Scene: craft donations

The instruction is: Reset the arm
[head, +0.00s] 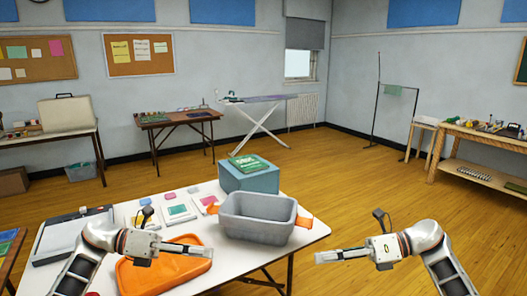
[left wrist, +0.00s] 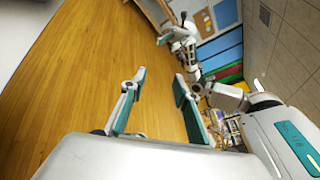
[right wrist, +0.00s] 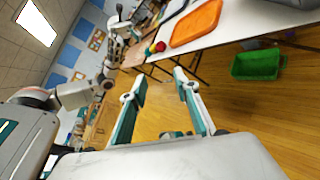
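My left gripper (head: 172,249) is raised over the front of the white table, above the orange tray (head: 140,280). In the left wrist view its two fingers (left wrist: 158,92) are apart with nothing between them. My right gripper (head: 342,256) is to the right of the table, over the wood floor. In the right wrist view its fingers (right wrist: 160,88) are apart and empty. Both arms are bent with the grippers pointing inward toward each other.
A grey bin (head: 255,220) with orange handles stands on the white table (head: 318,232), before a blue-grey box (head: 250,179) with a green book (head: 248,162) on top. A green crate (right wrist: 258,65) is on the floor. Open floor lies to the right (head: 390,195).

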